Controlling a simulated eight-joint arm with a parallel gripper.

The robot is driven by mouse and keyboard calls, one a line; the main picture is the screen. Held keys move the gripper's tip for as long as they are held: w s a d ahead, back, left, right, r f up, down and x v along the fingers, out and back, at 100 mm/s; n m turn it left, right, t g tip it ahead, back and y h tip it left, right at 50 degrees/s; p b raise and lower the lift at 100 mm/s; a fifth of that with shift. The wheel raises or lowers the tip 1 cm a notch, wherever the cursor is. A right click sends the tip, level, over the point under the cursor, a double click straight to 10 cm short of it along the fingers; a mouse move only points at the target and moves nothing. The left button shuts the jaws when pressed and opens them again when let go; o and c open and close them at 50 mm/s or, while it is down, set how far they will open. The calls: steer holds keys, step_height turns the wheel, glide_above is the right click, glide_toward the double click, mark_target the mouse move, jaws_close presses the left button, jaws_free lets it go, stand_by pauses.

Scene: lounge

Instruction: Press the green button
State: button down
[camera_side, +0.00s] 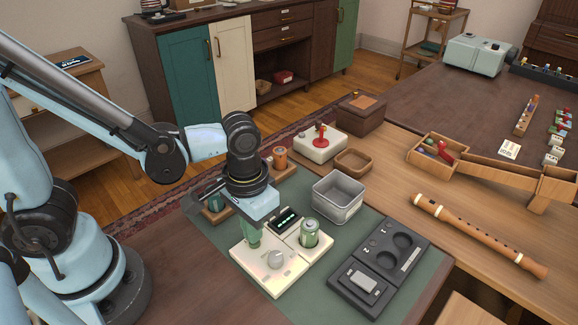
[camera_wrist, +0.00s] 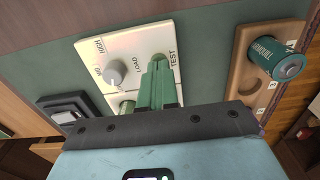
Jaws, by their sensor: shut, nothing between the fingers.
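The cream tester panel (camera_side: 268,262) lies on the green mat, and its face also shows in the wrist view (camera_wrist: 98,72) with a grey knob and the words LOAD and TEST. My gripper (camera_side: 250,240) points down over the panel's back left part. Its green fingers (camera_wrist: 160,68) are together with nothing between them, beside the word TEST. I cannot make out a separate green button; the fingers cover that part of the panel. I cannot tell whether the fingertips touch the panel.
A green can (camera_side: 310,234) stands on the panel's right part, near a small dark display (camera_side: 285,219). A grey bin (camera_side: 338,200) stands behind it, and a dark tray (camera_side: 352,296) lies to the right. A wooden holder (camera_wrist: 243,72) with a green cylinder (camera_wrist: 276,60) is close by.

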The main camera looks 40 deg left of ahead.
steer(key=shift+f, duration=0.3)
steer(key=shift+f, duration=0.9)
steer(key=shift+w+r, duration=0.1)
steer(key=shift+r, duration=4.2)
steer(key=w+a+r+t, duration=0.2)
steer(key=a+t, duration=0.1)
steer(key=a, duration=0.2)
steer(key=w+a+r+t, duration=0.1)
steer(key=a+r+t, duration=0.1)
steer(key=a+t, duration=0.2)
steer(key=shift+w+a, duration=0.4)
steer(key=shift+a, duration=0.35)
